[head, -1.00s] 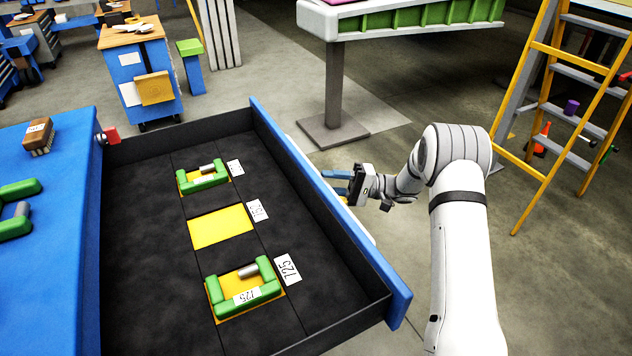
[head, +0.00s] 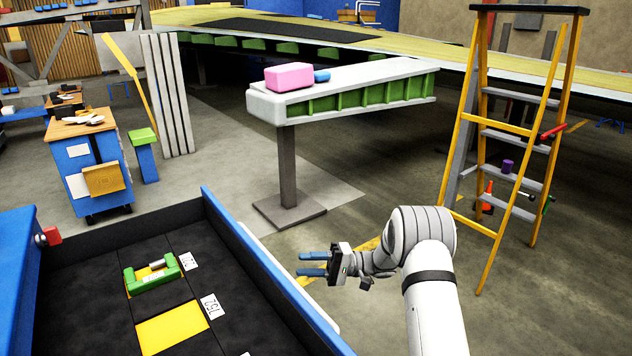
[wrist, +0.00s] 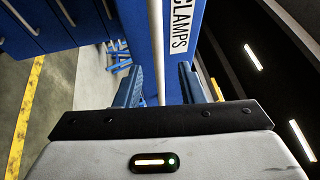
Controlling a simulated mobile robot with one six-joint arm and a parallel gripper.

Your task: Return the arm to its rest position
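My gripper (head: 313,264) is at the right of the open drawer in the head view, outside its front edge and over the floor. Its two blue fingers are apart with nothing between them. In the wrist view my gripper (wrist: 160,85) shows the same open fingers, with the blue drawer front (wrist: 188,40) and its "CLAMPS" label (wrist: 181,25) beyond them. My arm is bent, with the white links standing at the right of the drawer.
The drawer (head: 225,270) holds a green clamp (head: 152,277) on a yellow patch and an empty yellow patch (head: 172,327). A wing section on a post (head: 288,170) stands behind. A yellow ladder (head: 470,130) stands at right. Floor between is clear.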

